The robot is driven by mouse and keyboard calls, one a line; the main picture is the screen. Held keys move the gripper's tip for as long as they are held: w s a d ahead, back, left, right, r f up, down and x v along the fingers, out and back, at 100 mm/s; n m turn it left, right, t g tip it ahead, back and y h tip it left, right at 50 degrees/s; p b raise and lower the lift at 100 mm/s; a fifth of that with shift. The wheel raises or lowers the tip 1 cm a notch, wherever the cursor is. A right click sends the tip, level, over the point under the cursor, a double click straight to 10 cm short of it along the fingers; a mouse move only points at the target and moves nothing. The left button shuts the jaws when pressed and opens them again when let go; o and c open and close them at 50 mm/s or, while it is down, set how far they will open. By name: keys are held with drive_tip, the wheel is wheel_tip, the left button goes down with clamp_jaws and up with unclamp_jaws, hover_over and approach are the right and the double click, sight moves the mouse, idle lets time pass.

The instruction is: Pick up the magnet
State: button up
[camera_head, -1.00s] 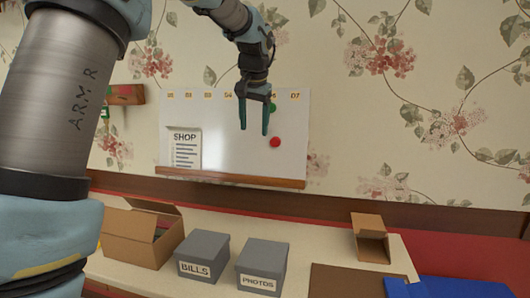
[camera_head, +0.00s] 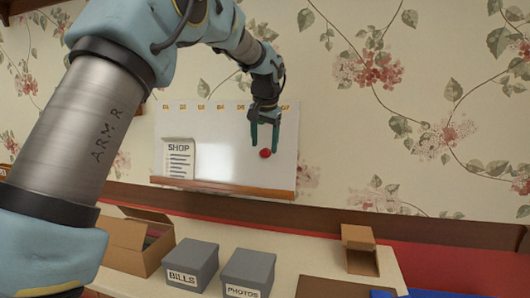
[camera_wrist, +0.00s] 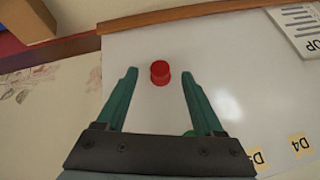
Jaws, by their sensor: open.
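A red round magnet (camera_head: 265,154) sits on the whiteboard (camera_head: 215,145), low on its right side. My gripper (camera_head: 264,147) is open, with its green fingers pointing down in front of the board. In the head view the magnet shows at the fingertips. In the wrist view the red magnet (camera_wrist: 160,73) stands between the two open fingertips of my gripper (camera_wrist: 159,75), with clear space on both sides. A bit of green shows by the right finger's base; I cannot tell if it is a second magnet.
A SHOP list (camera_head: 179,158) hangs on the board's left. A wooden ledge (camera_head: 222,187) runs along its lower edge. Below stand an open cardboard box (camera_head: 122,246), grey BILLS (camera_head: 192,262) and PHOTOS (camera_head: 248,270) boxes, and a small open box (camera_head: 359,252).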

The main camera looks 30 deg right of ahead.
sight(264, 152)
drive_tip(key=shift+x, duration=1.55)
clamp_jaws()
